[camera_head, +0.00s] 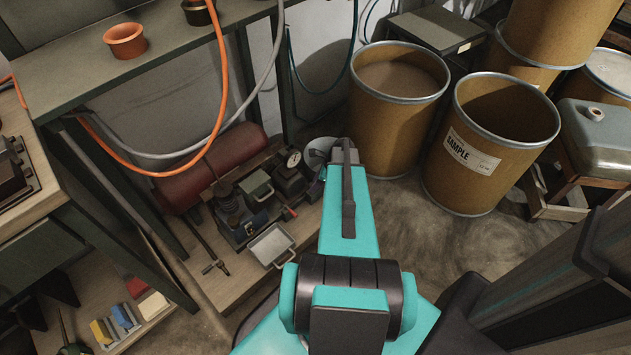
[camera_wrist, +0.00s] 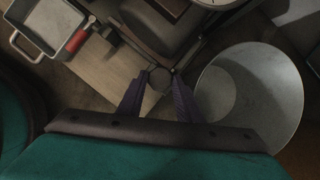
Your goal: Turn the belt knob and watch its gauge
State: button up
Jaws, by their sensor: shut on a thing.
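In the wrist view, my gripper (camera_wrist: 160,80) has its two purple fingers closed on a small dark faceted knob (camera_wrist: 160,76), which I take for the belt knob. The knob sits at the end of a dark machine part (camera_wrist: 163,30). The gauge (camera_head: 294,159) is a small white round dial on the dark machine (camera_head: 290,181) in the head view; its needle is too small to read. Only a pale edge of the gauge (camera_wrist: 212,3) shows at the top of the wrist view. In the head view my arm hides the fingertips and the knob.
A grey bucket (camera_wrist: 285,85) stands right of my gripper, close to the fingers. Brown drums (camera_head: 400,125) stand right of my arm. Orange and grey hoses (camera_head: 222,90) hang at left.

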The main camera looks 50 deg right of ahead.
jog(key=shift+d, duration=0.1)
jog(key=o, duration=0.7)
jog(key=shift+o, duration=0.2)
jog(key=shift+r, duration=0.1)
jog(key=p+v, duration=0.2)
jog(key=v, duration=1.1)
jog(key=shift+r+p, duration=0.3)
jog(key=shift+p, duration=0.1)
jog(key=shift+s, duration=0.15)
dwell(0.4)
